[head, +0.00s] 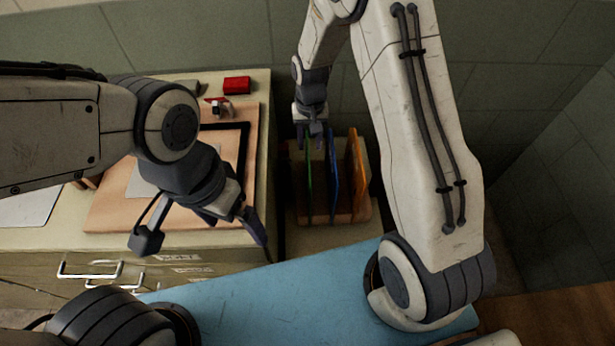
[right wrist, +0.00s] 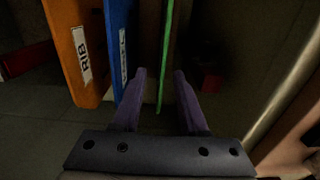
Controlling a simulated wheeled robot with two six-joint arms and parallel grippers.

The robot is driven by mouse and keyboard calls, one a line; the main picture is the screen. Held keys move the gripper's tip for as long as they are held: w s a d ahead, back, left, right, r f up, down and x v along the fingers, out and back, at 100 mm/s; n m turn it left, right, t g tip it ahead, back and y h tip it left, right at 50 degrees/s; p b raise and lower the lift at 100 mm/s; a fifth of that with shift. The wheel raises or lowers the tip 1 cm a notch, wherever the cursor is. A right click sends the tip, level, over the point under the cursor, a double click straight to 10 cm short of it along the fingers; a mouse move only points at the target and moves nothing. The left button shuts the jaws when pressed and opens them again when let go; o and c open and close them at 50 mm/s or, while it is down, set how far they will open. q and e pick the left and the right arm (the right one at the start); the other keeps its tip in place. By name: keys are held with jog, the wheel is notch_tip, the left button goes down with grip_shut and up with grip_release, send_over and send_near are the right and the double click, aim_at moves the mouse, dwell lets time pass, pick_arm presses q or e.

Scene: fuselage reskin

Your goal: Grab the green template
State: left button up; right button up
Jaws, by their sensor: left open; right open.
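The green template (head: 308,185) stands on edge in a wooden rack (head: 345,217), left of the blue and orange ones in the head view. In the right wrist view the green template (right wrist: 166,55) shows as a thin upright strip between the fingers. My right gripper (head: 313,142) is open at the top of the green template; in the right wrist view its two purple fingers (right wrist: 158,75) lie on either side of it, with visible gaps. My left gripper (head: 205,240) is open and empty over the front of the workbench.
A blue template (head: 333,180) and an orange template (head: 357,175) marked RIB (right wrist: 70,45) stand beside the green one. A workbench (head: 190,240) with a wooden board (head: 110,215), black frame (head: 243,150) and red box (head: 237,85) is at left. A blue surface (head: 270,300) lies in front.

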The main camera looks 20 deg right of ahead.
notch_tip(320, 180, down, 9)
jog(key=p, duration=0.1)
jog(key=shift+w+a+f+p, duration=0.15)
jog(key=shift+w+p, duration=0.2)
jog(key=shift+w, duration=0.1)
grip_shut()
dwell(1.3)
